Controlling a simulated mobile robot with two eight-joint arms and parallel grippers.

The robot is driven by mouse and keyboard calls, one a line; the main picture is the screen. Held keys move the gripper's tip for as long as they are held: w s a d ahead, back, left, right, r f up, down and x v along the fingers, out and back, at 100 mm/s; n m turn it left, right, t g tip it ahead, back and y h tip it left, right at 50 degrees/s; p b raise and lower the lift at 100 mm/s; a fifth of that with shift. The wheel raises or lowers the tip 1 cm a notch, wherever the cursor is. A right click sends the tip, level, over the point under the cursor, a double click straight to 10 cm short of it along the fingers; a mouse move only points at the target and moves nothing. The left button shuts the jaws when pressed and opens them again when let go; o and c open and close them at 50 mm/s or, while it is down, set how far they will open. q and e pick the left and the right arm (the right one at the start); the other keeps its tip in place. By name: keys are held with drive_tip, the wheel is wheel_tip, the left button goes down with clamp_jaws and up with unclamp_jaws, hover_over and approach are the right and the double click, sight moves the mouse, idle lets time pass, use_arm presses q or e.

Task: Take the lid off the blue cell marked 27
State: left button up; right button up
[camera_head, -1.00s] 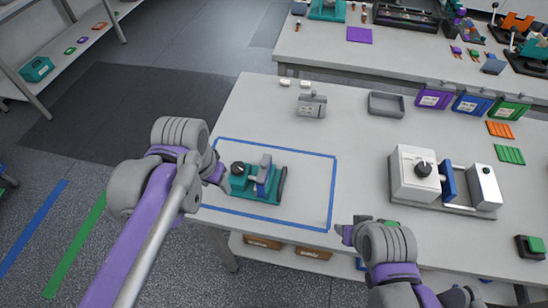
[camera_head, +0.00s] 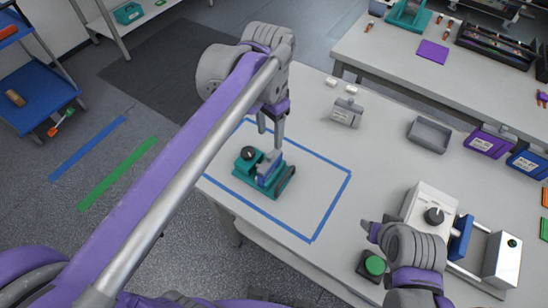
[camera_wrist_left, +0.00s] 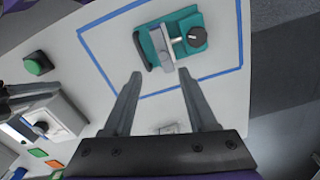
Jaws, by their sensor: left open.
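A teal clamp fixture (camera_head: 282,187) with a black knob stands inside the blue tape outline on the bench. It holds a blue cell (camera_head: 266,182) with a grey top piece (camera_head: 270,160), seemingly its lid. No number is readable. In the left wrist view the fixture (camera_wrist_left: 148,47) and grey piece (camera_wrist_left: 160,47) lie beyond the fingertips. My left gripper (camera_head: 270,138) is open and empty, its fingers pointing down above and behind the fixture; the left wrist view shows the gap between its fingers (camera_wrist_left: 159,73). My right gripper (camera_head: 368,230) is at the lower right, its fingers unclear.
A grey labelled block (camera_head: 345,113) and an empty grey tray (camera_head: 429,135) stand farther back. A white device with a knob (camera_head: 431,208) and a green button box (camera_head: 373,265) are at right. The taped area right of the fixture is clear.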

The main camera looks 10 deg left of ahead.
use_arm(q)
hover_over(270, 155)
drive_tip(key=f, duration=0.4)
drive_tip(key=shift+s+f, duration=0.1)
drive_tip(key=shift+s, duration=0.3)
drive_tip(key=f, duration=0.5)
drive_tip(key=shift+w+f, duration=0.35)
drive_tip(key=shift+w, duration=0.05)
clamp_jaws()
